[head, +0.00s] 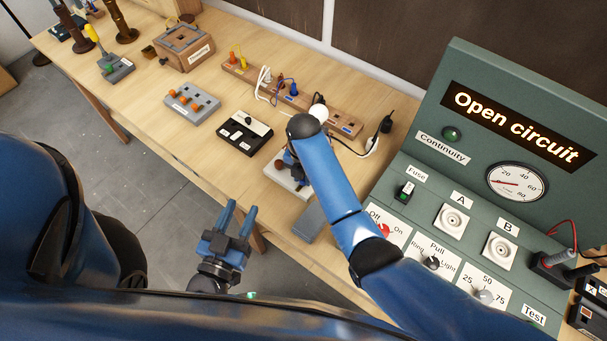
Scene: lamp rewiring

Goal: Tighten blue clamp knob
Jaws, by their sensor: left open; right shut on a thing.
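A pale grey block (284,180) with a small brownish-red knob (280,163) sits near the table's front edge. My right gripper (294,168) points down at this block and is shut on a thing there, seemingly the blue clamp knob. My own forearm and wrist hide most of the fingers and the knob, so the grip does not show clearly. My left gripper (238,220) is open and empty, beyond the table's front edge and apart from everything on the table.
A wooden strip (345,125) with coloured plugs and cables lies behind. A black switch box (244,133) and a grey box with orange buttons (192,103) stand left. A green test panel (440,95) reading "Open circuit" stands right. A grey slab (310,222) lies near the front edge.

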